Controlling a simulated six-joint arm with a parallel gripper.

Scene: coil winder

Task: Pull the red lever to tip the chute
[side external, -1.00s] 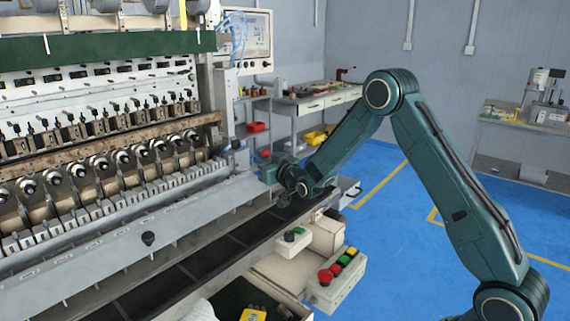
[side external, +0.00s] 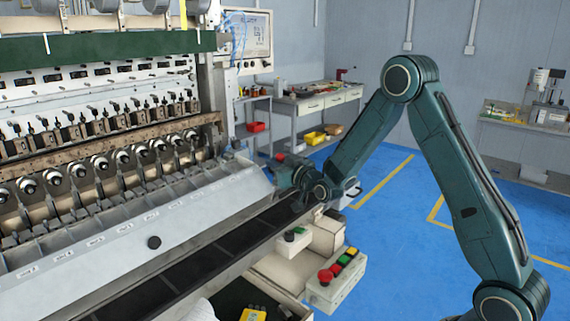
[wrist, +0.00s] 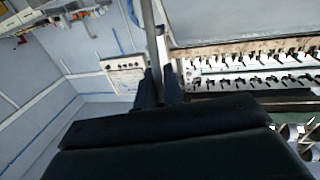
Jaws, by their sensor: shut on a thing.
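The red lever's knob (side external: 281,157) shows just above my gripper (side external: 284,174) in the side view, at the right end of the chute. My gripper is shut on the lever. In the wrist view a grey metal bar (wrist: 152,35), seemingly the lever's shaft, runs between the two dark fingers (wrist: 160,88). The chute (side external: 190,225) is a long pale grey panel along the front of the winder. It is tilted, its broad face sloping down toward the front. The fingertips are hidden in the side view.
A dark conveyor belt (side external: 215,257) runs below the chute. A control box with a red button (side external: 325,276) stands in front of it. The winder's row of spindles (side external: 100,162) is behind the chute. Blue floor (side external: 400,220) is open to the right.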

